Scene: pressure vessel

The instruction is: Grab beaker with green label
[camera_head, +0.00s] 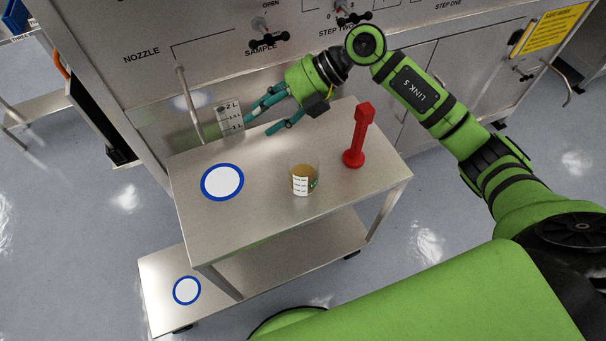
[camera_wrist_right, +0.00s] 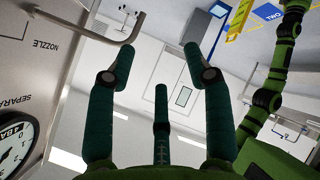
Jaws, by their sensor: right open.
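A small clear beaker (camera_head: 304,182) with yellow-brown contents stands upright on the metal cart's top. It has a white marked label and a small green patch on its right side. My right gripper (camera_head: 259,123) is above the back of the cart, behind and to the left of the beaker, apart from it. Its teal fingers are spread and empty, pointing left. In the right wrist view the same gripper (camera_wrist_right: 160,62) shows open fingers with nothing between them; the beaker is not seen there. My left gripper is not in view.
A red upright tool (camera_head: 358,138) stands right of the beaker on the cart (camera_head: 260,215). A blue-ringed white disc (camera_head: 222,182) marks the left top; another (camera_head: 187,290) is on the lower shelf. A nozzle pipe (camera_head: 189,105) and a litre-marked scale (camera_head: 230,118) are near my fingers.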

